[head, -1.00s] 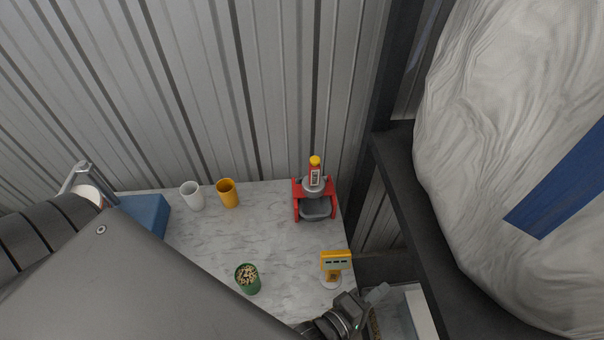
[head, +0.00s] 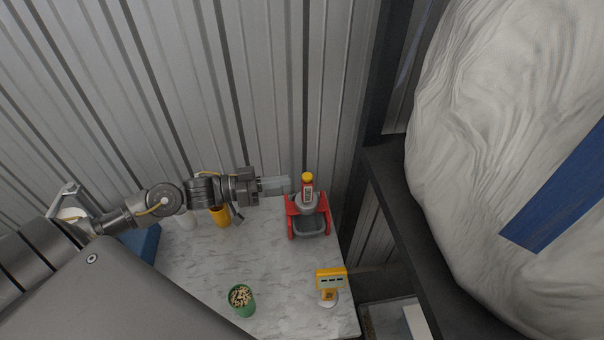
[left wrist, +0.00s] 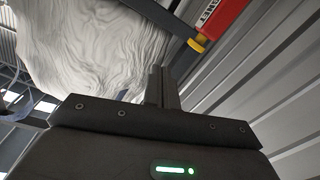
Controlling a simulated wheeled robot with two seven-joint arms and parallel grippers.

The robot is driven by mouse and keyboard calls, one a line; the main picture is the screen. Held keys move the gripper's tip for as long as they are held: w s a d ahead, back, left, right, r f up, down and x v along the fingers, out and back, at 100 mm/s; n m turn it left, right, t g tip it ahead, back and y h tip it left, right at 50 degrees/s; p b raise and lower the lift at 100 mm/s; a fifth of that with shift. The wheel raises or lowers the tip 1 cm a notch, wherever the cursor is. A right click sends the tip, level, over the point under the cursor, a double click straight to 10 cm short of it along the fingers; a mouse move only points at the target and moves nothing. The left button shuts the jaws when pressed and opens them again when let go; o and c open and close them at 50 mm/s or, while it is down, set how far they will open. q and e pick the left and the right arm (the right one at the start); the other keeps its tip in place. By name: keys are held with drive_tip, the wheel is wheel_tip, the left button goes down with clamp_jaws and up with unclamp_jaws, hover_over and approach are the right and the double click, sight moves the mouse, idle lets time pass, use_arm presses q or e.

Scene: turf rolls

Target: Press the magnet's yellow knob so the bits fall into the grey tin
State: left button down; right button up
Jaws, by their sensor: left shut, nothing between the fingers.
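The grey tin (head: 309,227) sits low in the stand, below and in front of the magnet. My left gripper (head: 287,184) is shut and empty, just left of the magnet at about knob height. Bits on the magnet cannot be made out. My right gripper is not in view.
A green cup of pale bits (head: 241,299) and a yellow device on a stand (head: 330,283) are at the front of the marbled table (head: 205,265). A dark post and shelf are right.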

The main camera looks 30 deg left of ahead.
use_arm(q)
drive_tip(key=w+a+r+m+g+y, duration=0.1)
drive_tip(key=a+r+m+g, duration=0.1)
drive_tip(key=a+r+m, duration=0.2)
drive_tip(key=shift+a+r+m+g, duration=0.3)
drive_tip(key=shift+a, duration=0.9)
drive_tip(key=shift+w, duration=0.1)
drive_tip(key=shift+b, duration=0.3)
drive_tip(key=b, duration=0.4)
hover_over(307, 177)
drive_tip(key=a, duration=0.2)
wheel_tip(307, 177, down, 2)
drive_tip(key=f, duration=0.1)
drive_tip(key=f+b, duration=0.1)
drive_tip(key=b, duration=0.1)
drive_tip(key=f+b, duration=0.2)
drive_tip(key=shift+s+a+f, duration=0.1)
drive_tip(key=shift+s+f, duration=0.15)
drive_tip(key=shift+s, duration=0.1)
